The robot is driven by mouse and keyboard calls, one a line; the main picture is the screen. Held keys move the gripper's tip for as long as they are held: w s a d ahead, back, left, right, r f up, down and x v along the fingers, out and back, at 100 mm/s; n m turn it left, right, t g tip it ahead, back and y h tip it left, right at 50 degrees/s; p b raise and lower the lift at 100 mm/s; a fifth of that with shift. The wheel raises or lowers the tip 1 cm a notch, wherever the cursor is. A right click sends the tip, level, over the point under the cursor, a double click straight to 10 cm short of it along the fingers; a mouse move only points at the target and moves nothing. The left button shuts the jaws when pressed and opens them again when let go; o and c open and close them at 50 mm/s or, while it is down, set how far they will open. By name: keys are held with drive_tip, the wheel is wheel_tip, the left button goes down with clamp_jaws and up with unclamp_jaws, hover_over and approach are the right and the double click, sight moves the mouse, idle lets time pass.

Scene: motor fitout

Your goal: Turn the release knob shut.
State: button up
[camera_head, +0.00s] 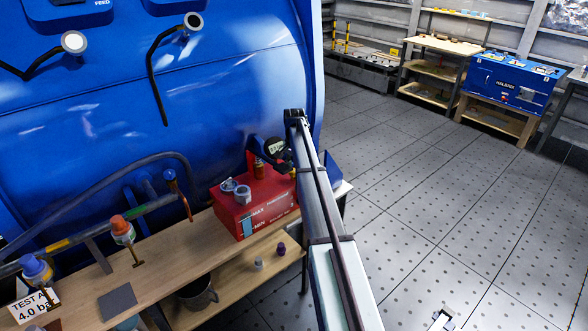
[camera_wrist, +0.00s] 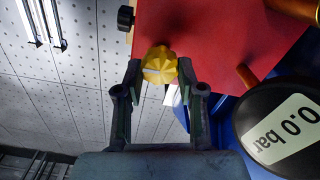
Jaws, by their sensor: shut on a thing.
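The release knob appears as a yellow fluted knob (camera_wrist: 160,64) at the end of the red pump box (camera_wrist: 205,35) in the wrist view. My gripper (camera_wrist: 160,76) has one dark finger on each side of the knob and is shut on it. A pale mark shows on the knob's near face. In the head view the red box (camera_head: 253,212) sits on the wooden bench. A round gauge (camera_wrist: 285,133) reads 0.0 bar, right of my gripper in the wrist view.
A small black knob (camera_wrist: 125,18) sits left of the yellow one. A copper-coloured rod (camera_wrist: 247,77) stands close on the right. The large blue machine (camera_head: 230,70) rises behind the wooden bench (camera_head: 180,247). Open tiled floor (camera_head: 430,190) lies to the right.

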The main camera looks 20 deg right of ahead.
drive_tip(key=shift+m, duration=0.4)
drive_tip(key=o, duration=1.1)
drive_tip(key=shift+o, duration=0.2)
wheel_tip(320, 180, up, 12)
